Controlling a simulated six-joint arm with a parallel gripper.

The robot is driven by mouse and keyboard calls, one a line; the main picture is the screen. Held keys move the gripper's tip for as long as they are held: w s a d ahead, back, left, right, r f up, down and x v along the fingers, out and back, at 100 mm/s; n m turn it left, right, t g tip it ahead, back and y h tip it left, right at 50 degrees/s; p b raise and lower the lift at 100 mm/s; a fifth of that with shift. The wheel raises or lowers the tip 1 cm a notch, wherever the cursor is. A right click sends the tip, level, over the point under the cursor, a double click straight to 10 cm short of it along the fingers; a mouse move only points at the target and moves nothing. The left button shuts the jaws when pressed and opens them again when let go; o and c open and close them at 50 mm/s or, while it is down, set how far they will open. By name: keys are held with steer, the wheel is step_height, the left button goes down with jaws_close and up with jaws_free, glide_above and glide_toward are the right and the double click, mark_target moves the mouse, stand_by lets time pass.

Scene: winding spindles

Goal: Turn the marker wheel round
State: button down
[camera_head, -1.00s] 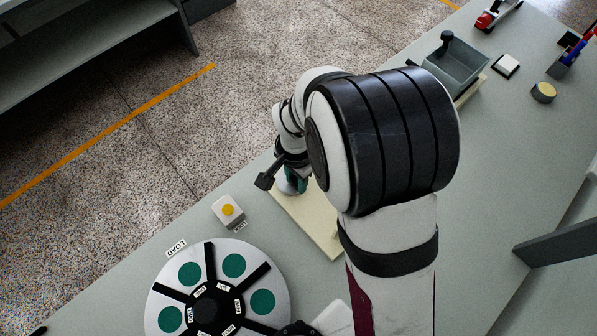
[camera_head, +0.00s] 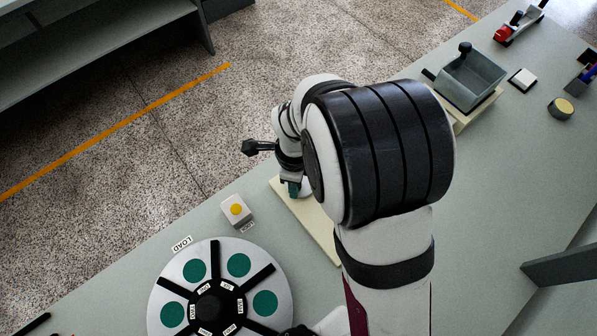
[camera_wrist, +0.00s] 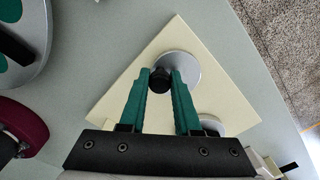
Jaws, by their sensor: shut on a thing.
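In the wrist view, a grey disc (camera_wrist: 191,67) with a black knob (camera_wrist: 159,82) lies on a cream board (camera_wrist: 228,97); it looks like the marker wheel, but no marker is readable. My gripper (camera_wrist: 161,76) has its green fingers on either side of the knob, shut on it. A second pale disc (camera_wrist: 212,126) on the board is partly hidden by the right finger. In the head view my gripper (camera_head: 294,188) is over the far end of the board (camera_head: 313,223), and my arm hides much of it.
A large wheel (camera_head: 172,272) with green circles, black spokes and a LOAD label is at lower left. A box with a yellow button (camera_head: 236,209) stands between it and the board. A grey bin (camera_head: 474,79) and a white-topped block (camera_head: 522,79) are at upper right.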

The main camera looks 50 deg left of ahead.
steer(key=m, duration=0.3)
steer(key=a+m, duration=0.1)
steer(key=m, duration=0.2)
steer(key=shift+s+a, duration=0.1)
steer(key=shift+a, duration=0.1)
steer(key=m, duration=0.4)
steer(key=a+m, duration=0.1)
steer(key=m, duration=0.1)
steer(key=shift+w, duration=0.25)
steer(key=shift+a+m, duration=0.1)
steer(key=shift+m, duration=0.2)
steer(key=c, duration=0.6)
jaws_free()
step_height(320, 180, up, 16)
steer(key=shift+f, duration=0.1)
